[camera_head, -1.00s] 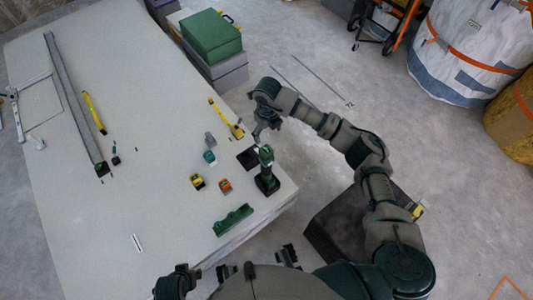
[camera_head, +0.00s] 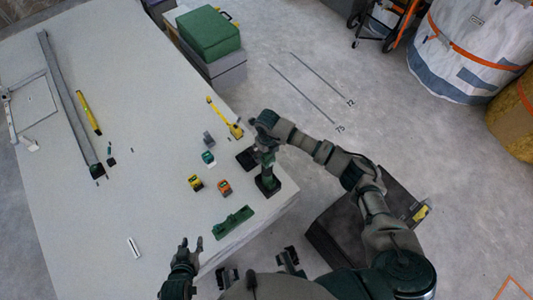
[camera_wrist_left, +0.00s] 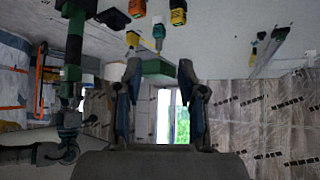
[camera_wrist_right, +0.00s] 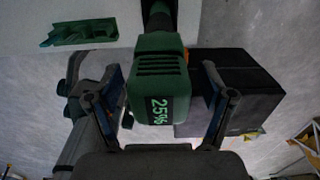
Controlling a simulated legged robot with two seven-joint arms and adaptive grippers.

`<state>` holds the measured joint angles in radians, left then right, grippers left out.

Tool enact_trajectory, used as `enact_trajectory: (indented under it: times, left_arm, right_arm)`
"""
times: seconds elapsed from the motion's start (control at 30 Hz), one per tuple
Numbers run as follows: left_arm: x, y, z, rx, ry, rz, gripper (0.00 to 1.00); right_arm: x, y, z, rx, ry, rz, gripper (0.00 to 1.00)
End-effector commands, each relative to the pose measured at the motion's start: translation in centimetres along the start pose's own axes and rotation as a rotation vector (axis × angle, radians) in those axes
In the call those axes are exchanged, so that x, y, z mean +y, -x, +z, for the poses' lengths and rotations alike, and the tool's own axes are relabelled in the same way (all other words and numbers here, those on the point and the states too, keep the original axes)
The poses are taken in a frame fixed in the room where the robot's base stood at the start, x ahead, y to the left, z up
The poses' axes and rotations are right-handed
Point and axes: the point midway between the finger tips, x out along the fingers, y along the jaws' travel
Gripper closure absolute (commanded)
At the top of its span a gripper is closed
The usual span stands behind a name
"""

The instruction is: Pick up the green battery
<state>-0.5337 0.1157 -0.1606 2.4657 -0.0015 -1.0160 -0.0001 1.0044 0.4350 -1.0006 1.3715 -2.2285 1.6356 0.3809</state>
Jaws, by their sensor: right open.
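A small green-teal battery (camera_head: 208,157) stands on the white table, left of the green drill (camera_head: 267,172). In the left wrist view the battery (camera_wrist_left: 158,31) is near the top, beyond the fingers. The drill stands upright near the table's right edge. My right gripper (camera_head: 264,148) is open at the drill's top. In the right wrist view the drill's green housing (camera_wrist_right: 158,85), marked 25%, sits between the spread fingers; contact is unclear. My left gripper (camera_head: 191,243) is open and empty near the table's front edge, apart from the battery.
A yellow battery (camera_head: 195,183), an orange-red one (camera_head: 224,187) and a grey block (camera_head: 208,139) stand close to the green battery. A green tool (camera_head: 234,222) lies nearer the front edge. A yellow tool (camera_head: 226,118) lies behind. The table's left front is mostly clear.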

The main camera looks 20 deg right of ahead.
Motion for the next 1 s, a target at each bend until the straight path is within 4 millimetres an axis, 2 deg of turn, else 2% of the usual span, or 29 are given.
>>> enact_trajectory:
  times: [0.17, 0.4, 0.47, 0.77, 0.83, 1.0]
  left_arm:
    - [0.0, 0.1, -0.1, 0.002, 0.0, 0.0, 0.6]
    - [0.0, -0.1, -0.1, -0.001, 0.0, 0.0, 0.6]
    - [0.0, -0.1, -0.1, -0.001, 0.0, 0.0, 0.6]
    - [-0.1, -0.1, -0.1, -0.004, 0.0, -0.001, 0.6]
    - [-0.1, 0.1, 0.1, -0.021, 0.0, -0.002, 0.6]
    - [-0.3, 1.3, 2.2, -0.133, 0.001, -0.009, 0.6]
  right_arm:
    - [0.0, 0.1, 0.0, -0.001, 0.0, 0.0, 0.19]
    - [0.0, 0.1, 0.0, -0.001, 0.0, 0.0, 0.79]
    - [0.0, 0.1, 0.0, -0.001, 0.0, 0.0, 0.9]
    - [0.0, 0.5, 0.1, -0.002, 0.0, 0.0, 0.9]
    - [0.0, 1.0, 0.1, -0.003, 0.0, 0.0, 0.9]
    - [-0.1, 3.3, 0.1, -0.007, 0.001, -0.001, 0.9]
